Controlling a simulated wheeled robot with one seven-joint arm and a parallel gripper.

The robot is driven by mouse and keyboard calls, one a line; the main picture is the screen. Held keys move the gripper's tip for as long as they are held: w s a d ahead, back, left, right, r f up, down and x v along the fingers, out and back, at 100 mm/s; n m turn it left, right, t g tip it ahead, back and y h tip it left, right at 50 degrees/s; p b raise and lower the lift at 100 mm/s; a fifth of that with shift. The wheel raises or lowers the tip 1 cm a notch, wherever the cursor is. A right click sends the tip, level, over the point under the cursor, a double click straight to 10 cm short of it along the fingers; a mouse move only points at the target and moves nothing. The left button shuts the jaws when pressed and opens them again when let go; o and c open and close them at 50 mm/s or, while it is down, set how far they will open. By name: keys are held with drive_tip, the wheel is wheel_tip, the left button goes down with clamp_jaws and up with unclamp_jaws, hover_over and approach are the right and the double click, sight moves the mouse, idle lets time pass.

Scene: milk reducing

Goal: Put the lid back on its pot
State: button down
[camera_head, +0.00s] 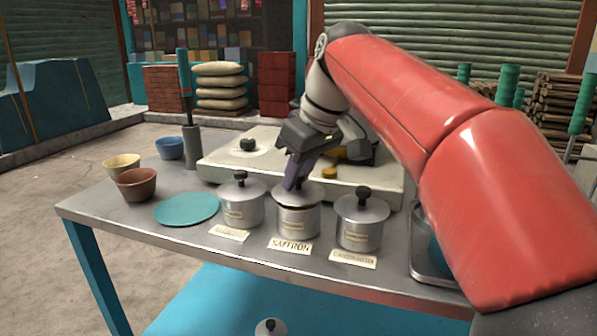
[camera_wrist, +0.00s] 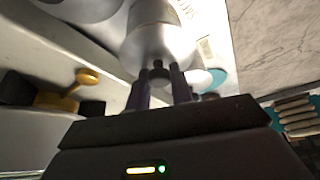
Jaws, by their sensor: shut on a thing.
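My gripper (camera_head: 292,183) is shut on the dark knob of a metal lid (camera_head: 308,193) at the middle pot (camera_head: 298,224), behind the SAFFRON card (camera_head: 290,246). In the wrist view the knob (camera_wrist: 158,73) sits between my two fingers, with the lid (camera_wrist: 160,55) beyond it. The lid is over the pot's mouth. A thin dark, brownish line shows under its rim at the right, so it looks slightly raised or tilted. My fingers hide part of the lid and knob in the head view.
Lidded pots stand close on the left (camera_head: 240,205) and right (camera_head: 361,225), with cards in front. A teal plate (camera_head: 186,209) and bowls (camera_head: 137,184) lie further left. A pale stove (camera_head: 225,160) with a yellow knob stands behind. Another lidded pot (camera_head: 270,328) shows below the table.

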sight(313, 195)
drive_tip(key=shift+f+b, duration=0.45)
drive_tip(key=shift+f, duration=0.15)
drive_tip(key=c, duration=1.1)
unclamp_jaws()
drive_tip(key=shift+c, duration=0.2)
drive_tip(key=shift+p+v, duration=0.95)
drive_tip(key=shift+v, duration=2.95)
drive_tip(key=p+v, duration=0.1)
drive_tip(key=v, duration=0.5)
drive_tip(key=shift+p, duration=0.4)
drive_tip(key=shift+s, duration=0.1)
